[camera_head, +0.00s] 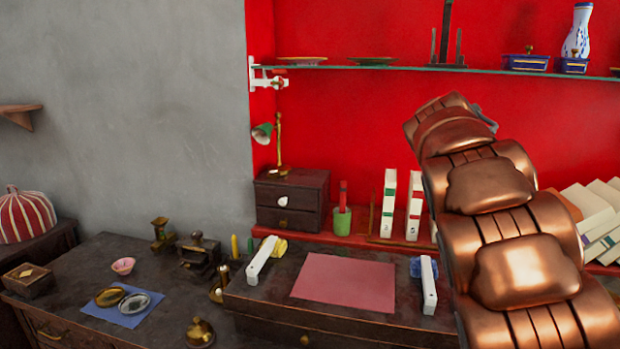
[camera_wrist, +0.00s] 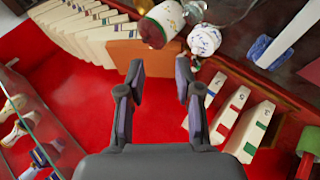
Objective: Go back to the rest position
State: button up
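My gripper (camera_wrist: 159,68) is open in the wrist view, its two dark fingers apart with nothing between them. In the head view my copper arm rises at the right, and only a small grey piece at its far end shows.
A glass shelf (camera_head: 400,68) with plates and a blue-white vase (camera_head: 578,32) runs along the red wall. White books (camera_head: 388,205) stand below it, and more books (camera_head: 598,222) lean at the right. The dark desk (camera_head: 190,318) holds a pink mat (camera_head: 345,281) and small brass items.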

jog(key=s+a+f+g+y+b, duration=0.25)
jog(key=s+a+f, duration=0.45)
jog(key=s+f, duration=0.5)
jog(key=s+a+f+n+g+y+b, duration=0.1)
jog(key=s+a+f+y+b, duration=0.25)
jog(key=s+a+f, duration=0.65)
jog(key=s+a+f+g+y+b, duration=0.2)
jog(key=s+a+f+b, duration=0.2)
jog(key=s+f, duration=1.1)
jog(key=s+r+p, duration=0.3)
jog(key=r+p, duration=1.6)
jog(key=r, duration=0.5)
jog(key=shift+t+p, duration=0.3)
jog(key=shift+t, duration=0.15)
